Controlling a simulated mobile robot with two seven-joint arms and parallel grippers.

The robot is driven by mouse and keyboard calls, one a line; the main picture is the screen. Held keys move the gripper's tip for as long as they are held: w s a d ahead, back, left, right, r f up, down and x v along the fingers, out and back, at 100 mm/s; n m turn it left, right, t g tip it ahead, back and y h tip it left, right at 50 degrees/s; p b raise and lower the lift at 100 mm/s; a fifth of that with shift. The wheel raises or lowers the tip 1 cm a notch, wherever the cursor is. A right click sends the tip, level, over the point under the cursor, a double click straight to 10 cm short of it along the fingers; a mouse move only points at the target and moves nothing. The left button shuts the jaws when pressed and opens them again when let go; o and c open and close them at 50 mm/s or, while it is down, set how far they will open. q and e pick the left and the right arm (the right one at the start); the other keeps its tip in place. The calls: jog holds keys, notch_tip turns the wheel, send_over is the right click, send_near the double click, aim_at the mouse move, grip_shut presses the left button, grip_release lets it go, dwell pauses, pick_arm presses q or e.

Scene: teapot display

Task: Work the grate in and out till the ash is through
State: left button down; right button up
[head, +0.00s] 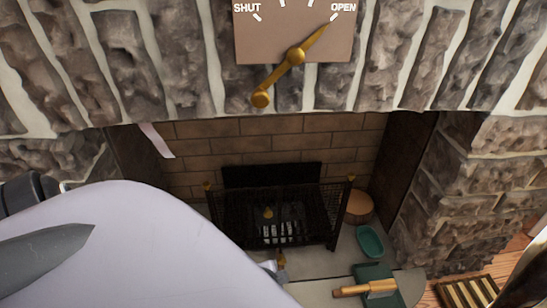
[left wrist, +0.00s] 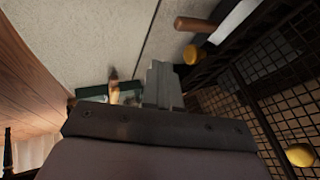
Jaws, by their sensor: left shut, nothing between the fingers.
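The grate (head: 275,232) shows as pale bars behind a black mesh guard (head: 322,222) in the fireplace; ash cannot be made out. A small knob-ended handle (head: 281,259) sticks out low in front. In the left wrist view a wooden handle (left wrist: 197,24) and a brass knob (left wrist: 192,54) lie above and right of my left gripper (left wrist: 163,82), apart from it. My left gripper is shut and empty, low in front of the hearth; my pale arm hides most of it in the head view.
A dial plate (head: 265,45) has its brass lever (head: 296,55) pointing at OPEN. A green dish (head: 370,241), a wooden-handled brush (head: 365,289) on a green pan (head: 373,270), and a round wooden item (head: 360,207) stand right. Stone walls flank the opening.

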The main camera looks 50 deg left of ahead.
pick_arm(q)
jog(key=w+a+b, duration=0.1)
jog(key=w+a+f, duration=0.1)
jog(key=w+a, duration=0.1)
jog(key=shift+w+a+f+b, duration=0.2)
jog(key=shift+w+b, duration=0.05)
jog(key=shift+b, duration=0.15)
pick_arm(e)
jog(key=shift+s+d+n+t, duration=0.15)
jog(key=shift+d+n+t, duration=0.4)
jog(key=shift+d, duration=0.25)
pick_arm(q)
jog(key=w+a, duration=0.1)
jog(key=a, duration=0.1)
jog(key=w+a, duration=0.2)
jog(key=shift+r, duration=0.1)
pick_arm(e)
jog(key=shift+r, duration=0.1)
